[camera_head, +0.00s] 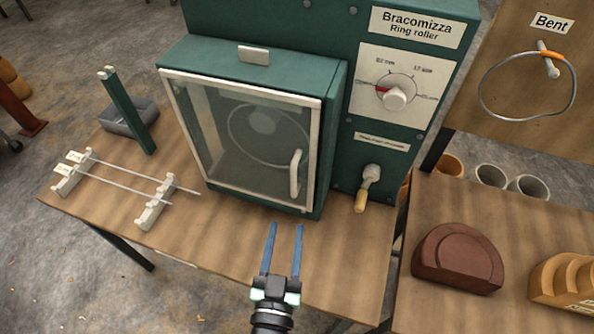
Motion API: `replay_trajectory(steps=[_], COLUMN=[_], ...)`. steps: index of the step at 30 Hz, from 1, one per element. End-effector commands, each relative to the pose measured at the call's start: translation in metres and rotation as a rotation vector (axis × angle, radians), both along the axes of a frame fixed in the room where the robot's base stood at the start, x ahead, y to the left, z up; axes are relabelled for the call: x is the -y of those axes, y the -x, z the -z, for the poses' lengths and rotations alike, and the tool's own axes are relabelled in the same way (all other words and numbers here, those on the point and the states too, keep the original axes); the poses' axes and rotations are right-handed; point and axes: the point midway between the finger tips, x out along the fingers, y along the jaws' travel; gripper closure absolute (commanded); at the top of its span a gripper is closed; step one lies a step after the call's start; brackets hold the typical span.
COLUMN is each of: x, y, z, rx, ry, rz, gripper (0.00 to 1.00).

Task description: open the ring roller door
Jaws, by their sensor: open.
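The ring roller (320,20) is a green machine standing on a wooden table. Its door (240,190) is a clear pane in a light metal frame, shut over the front of the box. A round ring shape shows dimly behind the pane. The door's white vertical handle (295,174) is on the right side of the pane. My gripper (285,228) is open and empty, with two blue fingers pointing toward the machine. In the picture it is below the door handle and apart from it.
A dial (395,98) and a lever with a wooden grip (367,188) are right of the door. Two rods (130,184) lie on white holders at left, near a green upright post (128,110). A right-hand table holds a brown block (458,258). The table before the door is clear.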

Motion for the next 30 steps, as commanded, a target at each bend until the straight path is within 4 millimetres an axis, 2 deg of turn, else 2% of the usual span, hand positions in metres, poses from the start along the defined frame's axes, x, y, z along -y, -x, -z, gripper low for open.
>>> replay_trajectory(steps=[5, 18, 24, 30], x=[0.002, 0.011, 0.014, 0.014], y=[-0.023, -0.102, -0.121, -0.126], z=[-0.002, -0.001, 0.000, -0.001], rx=[0.004, 0.004, 0.003, 0.003], ry=[-0.001, -0.002, -0.001, -0.001], rz=[-0.001, -0.001, -0.001, -0.002], gripper=[0.53, 0.53, 0.53, 0.53])
